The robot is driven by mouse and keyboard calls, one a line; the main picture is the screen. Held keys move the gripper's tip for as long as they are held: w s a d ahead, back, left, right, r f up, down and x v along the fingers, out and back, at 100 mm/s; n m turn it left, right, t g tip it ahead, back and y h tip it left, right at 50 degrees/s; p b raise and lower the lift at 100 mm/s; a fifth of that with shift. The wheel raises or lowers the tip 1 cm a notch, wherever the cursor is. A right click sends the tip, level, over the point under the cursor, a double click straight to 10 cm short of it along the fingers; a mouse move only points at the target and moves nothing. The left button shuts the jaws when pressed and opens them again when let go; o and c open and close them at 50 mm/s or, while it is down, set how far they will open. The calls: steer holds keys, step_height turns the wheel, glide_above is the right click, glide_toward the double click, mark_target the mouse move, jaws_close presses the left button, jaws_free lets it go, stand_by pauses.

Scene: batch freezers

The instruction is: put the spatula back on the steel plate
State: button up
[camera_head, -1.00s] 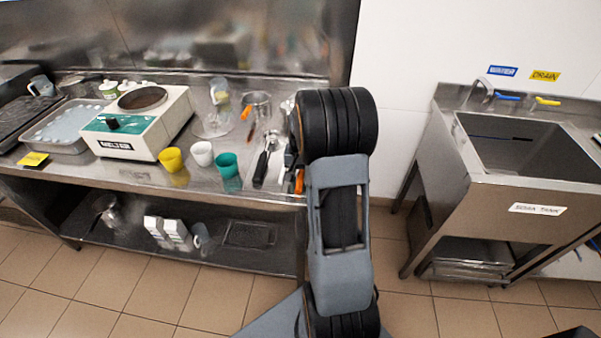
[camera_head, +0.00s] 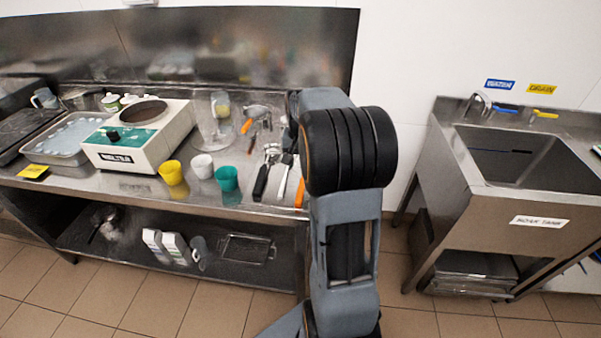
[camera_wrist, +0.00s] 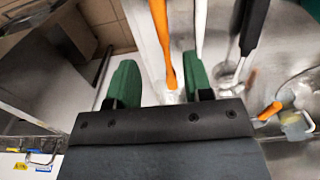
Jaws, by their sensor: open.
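Several long-handled utensils lie on the steel counter just left of my arm. One has an orange handle (camera_head: 300,192), one a white handle (camera_head: 283,180) and one a black handle (camera_head: 261,182). I cannot tell surely which is the spatula, and no separate steel plate is clearly distinct from the counter. In the wrist view my gripper (camera_wrist: 157,76) is open, with its green fingers apart. The orange handle (camera_wrist: 161,42) runs into the space between them. The white handle (camera_wrist: 200,25) and black handle (camera_wrist: 252,25) lie to the right. My arm hides the gripper in the head view.
Yellow (camera_head: 172,173), white (camera_head: 202,166) and teal (camera_head: 227,179) cups stand left of the utensils. A clear pitcher (camera_head: 212,125) stands behind them. A white appliance (camera_head: 138,140) is farther left. A steel sink (camera_head: 520,160) stands to the right, across a floor gap.

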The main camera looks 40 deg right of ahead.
steer(key=s+a+r+n+t, duration=0.1)
steer(key=s+a+r+n, duration=0.3)
steer(key=a, duration=0.6)
steer(key=s+a+f+n+t, duration=0.1)
steer(key=s+a+n, duration=0.4)
steer(key=s+a, duration=0.5)
steer(key=shift+f+t, duration=0.3)
steer(key=shift+t, duration=0.6)
